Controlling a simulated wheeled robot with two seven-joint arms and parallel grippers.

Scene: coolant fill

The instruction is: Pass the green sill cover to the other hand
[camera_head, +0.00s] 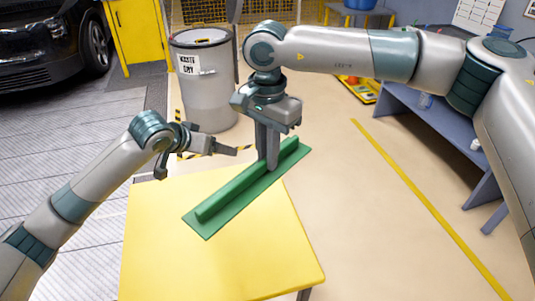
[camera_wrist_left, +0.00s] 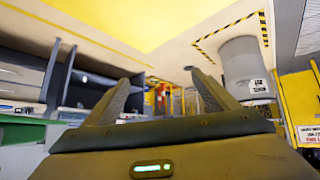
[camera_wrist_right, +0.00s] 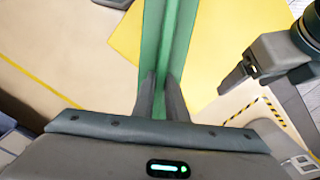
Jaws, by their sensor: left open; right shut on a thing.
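The green sill cover (camera_head: 228,204) is a long flat strip with a raised rib along its middle. My right gripper (camera_head: 268,168) points down and is shut on the rib near the cover's far right end, holding it above the yellow table. In the right wrist view the cover (camera_wrist_right: 177,40) runs away between the fingers (camera_wrist_right: 160,98). My left gripper (camera_head: 205,160) is open and empty, to the left of the cover and apart from it. The left wrist view shows its spread fingers (camera_wrist_left: 160,95) with nothing between them.
The yellow table (camera_head: 160,265) lies below the cover, its visible top bare. A grey waste bin (camera_head: 208,85) stands behind the arms. A blue-grey bench (camera_head: 440,135) is at the right. A yellow cabinet (camera_head: 138,30) and a dark car (camera_head: 45,45) are at the back left.

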